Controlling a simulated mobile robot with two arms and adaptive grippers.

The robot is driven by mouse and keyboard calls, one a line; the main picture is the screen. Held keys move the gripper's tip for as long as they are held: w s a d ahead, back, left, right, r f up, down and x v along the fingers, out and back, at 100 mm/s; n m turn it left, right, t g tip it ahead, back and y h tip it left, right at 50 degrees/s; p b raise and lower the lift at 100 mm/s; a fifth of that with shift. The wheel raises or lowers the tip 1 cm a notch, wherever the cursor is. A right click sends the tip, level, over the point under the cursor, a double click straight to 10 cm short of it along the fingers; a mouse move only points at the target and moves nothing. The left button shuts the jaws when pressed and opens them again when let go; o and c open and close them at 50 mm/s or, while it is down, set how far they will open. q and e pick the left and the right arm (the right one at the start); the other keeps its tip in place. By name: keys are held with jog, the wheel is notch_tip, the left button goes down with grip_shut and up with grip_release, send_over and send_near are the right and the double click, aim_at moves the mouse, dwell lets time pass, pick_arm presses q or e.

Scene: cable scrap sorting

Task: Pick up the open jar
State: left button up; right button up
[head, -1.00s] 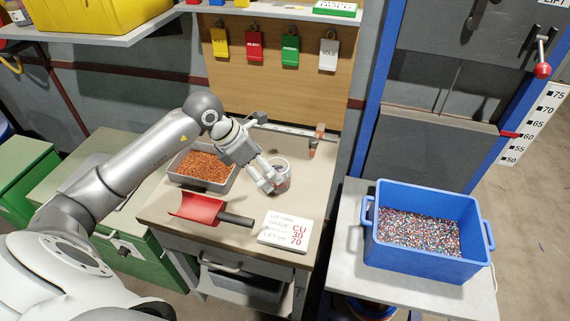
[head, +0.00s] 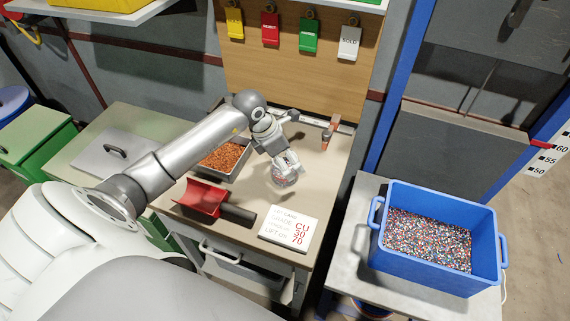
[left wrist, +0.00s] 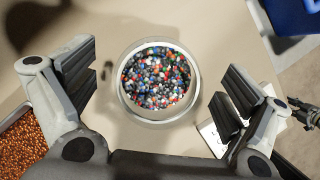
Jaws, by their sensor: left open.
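The open jar (left wrist: 158,122) is clear and round, with a mixed fill of blue, red, white and dark granules. In the left wrist view I look down into its mouth. It stands between the spread fingers of my left gripper (left wrist: 155,85), with a gap on both sides. In the head view the jar (head: 284,179) is on the bench, partly hidden by my left gripper (head: 286,165), which is open above and around it.
On the bench (head: 262,193), a tray of copper granules (head: 222,157) is behind left, a red scoop (head: 203,199) in front left, and a lot card (head: 289,230) in front. A blue crate of granules (head: 440,272) stands on the right table.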

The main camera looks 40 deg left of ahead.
pick_arm(q)
jog(key=shift+x, duration=1.1)
jog(key=shift+w+d+f, duration=0.1)
jog(key=shift+f, duration=0.15)
jog(key=c, duration=1.2)
pick_arm(e)
jog(key=shift+w+a+r, duration=0.2)
jog(key=shift+w+r, duration=0.05)
jog(key=shift+w, duration=0.05)
pick_arm(q)
jog(key=shift+r, duration=0.1)
